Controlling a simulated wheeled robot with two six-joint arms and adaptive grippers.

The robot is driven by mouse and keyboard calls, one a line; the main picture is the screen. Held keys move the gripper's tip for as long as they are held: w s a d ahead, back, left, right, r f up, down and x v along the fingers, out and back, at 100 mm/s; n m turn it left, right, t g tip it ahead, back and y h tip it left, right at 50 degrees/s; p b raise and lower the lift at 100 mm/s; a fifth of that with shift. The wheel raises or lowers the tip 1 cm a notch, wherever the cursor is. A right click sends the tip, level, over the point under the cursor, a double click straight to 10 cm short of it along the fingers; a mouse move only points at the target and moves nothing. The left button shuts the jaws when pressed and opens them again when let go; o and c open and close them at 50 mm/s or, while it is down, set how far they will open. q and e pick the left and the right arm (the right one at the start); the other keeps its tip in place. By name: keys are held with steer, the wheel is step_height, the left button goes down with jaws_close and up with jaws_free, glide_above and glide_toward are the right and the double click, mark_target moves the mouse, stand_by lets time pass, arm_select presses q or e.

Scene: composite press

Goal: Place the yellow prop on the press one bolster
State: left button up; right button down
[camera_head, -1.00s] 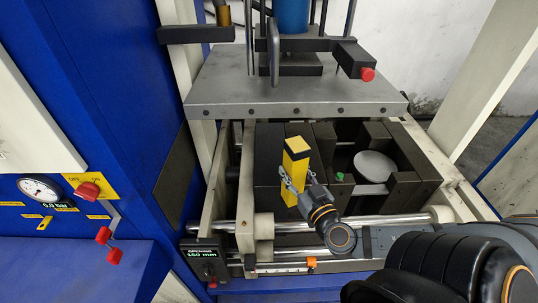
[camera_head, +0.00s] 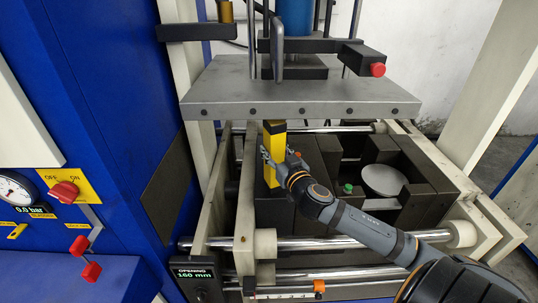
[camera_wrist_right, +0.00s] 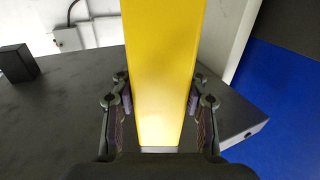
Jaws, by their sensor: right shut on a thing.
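The yellow prop (camera_head: 273,158) is a tall, narrow block with a black top band, held roughly upright under the front part of the grey upper plate (camera_head: 300,98). My right gripper (camera_head: 272,160) is shut on it. In the right wrist view the prop (camera_wrist_right: 163,75) stands between the two fingers of the gripper (camera_wrist_right: 160,105), which touch its sides. The dark bolster block (camera_head: 305,150) of the press lies below and behind the prop. Whether the prop's bottom touches anything cannot be told. My left gripper is not in view.
A round grey disc (camera_head: 384,180) sits in a dark recess at the right, with a green button (camera_head: 348,188) beside it. A chrome rod (camera_head: 350,242) crosses the front. The blue cabinet (camera_head: 120,100) with gauge and red knobs stands at the left.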

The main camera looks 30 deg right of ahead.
steer(key=w, duration=0.2)
steer(key=w+f, duration=0.1)
steer(key=shift+w+d+f+p, duration=0.15)
steer(key=shift+w+d+p, duration=0.05)
steer(key=shift+w+p, duration=0.2)
steer(key=shift+f, duration=0.15)
steer(key=c, duration=0.7)
jaws_free()
